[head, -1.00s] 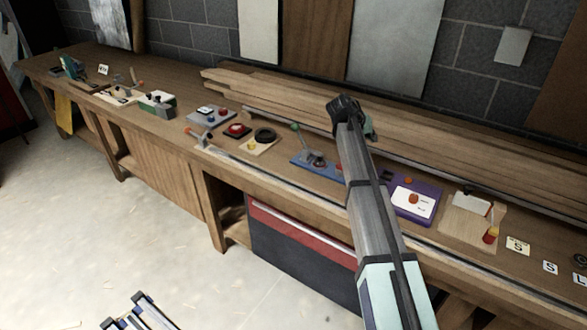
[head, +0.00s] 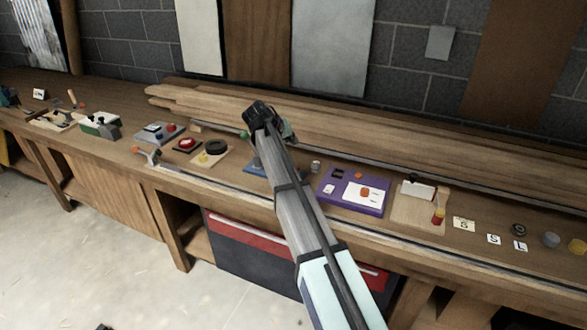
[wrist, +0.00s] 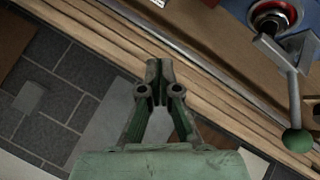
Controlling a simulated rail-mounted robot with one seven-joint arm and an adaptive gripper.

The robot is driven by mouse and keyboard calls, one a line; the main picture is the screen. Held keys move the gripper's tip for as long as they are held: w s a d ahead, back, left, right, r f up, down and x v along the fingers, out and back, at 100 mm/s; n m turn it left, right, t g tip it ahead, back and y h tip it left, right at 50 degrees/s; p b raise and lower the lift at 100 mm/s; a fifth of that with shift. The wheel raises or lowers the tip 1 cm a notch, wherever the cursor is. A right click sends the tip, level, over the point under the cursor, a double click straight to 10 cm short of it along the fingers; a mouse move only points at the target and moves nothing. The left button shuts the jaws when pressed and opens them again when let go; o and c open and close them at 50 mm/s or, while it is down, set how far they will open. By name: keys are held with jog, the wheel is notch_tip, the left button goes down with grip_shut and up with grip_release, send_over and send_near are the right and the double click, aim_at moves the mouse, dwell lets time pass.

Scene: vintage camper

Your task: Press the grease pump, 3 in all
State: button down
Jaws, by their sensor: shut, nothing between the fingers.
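What looks like the grease pump is a blue-based device (head: 254,167) with a lever ending in a green ball knob (head: 243,135). In the head view my arm hides most of it. In the wrist view the green knob (wrist: 298,140), the metal lever (wrist: 293,88) and part of the blue base with a red ring (wrist: 273,17) show at the upper right. My gripper (wrist: 159,68) is shut and empty, apart from the lever, to its left in the wrist view. In the head view the gripper is only partly visible beyond my wrist.
The wooden bench (head: 128,165) holds a purple panel (head: 352,192) right of my arm and a red button (head: 187,144) and black ring (head: 216,148) to its left. Long planks (head: 400,148) lie behind. A metal rail (head: 345,230) runs along the front edge.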

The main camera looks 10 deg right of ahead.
jog(key=shift+f+b, duration=1.75)
jog(key=shift+f, duration=2.5)
jog(key=shift+f, duration=0.1)
jog(key=shift+f+b, duration=0.3)
jog(key=shift+f, duration=0.05)
jog(key=shift+f+b, duration=0.4)
jog(key=shift+f, duration=0.3)
jog(key=shift+r, duration=0.15)
jog(key=shift+r+p, duration=0.45)
jog(key=shift+r, duration=0.55)
jog(key=shift+r, duration=0.1)
jog(key=shift+r+p, duration=0.95)
jog(key=shift+r, duration=1.45)
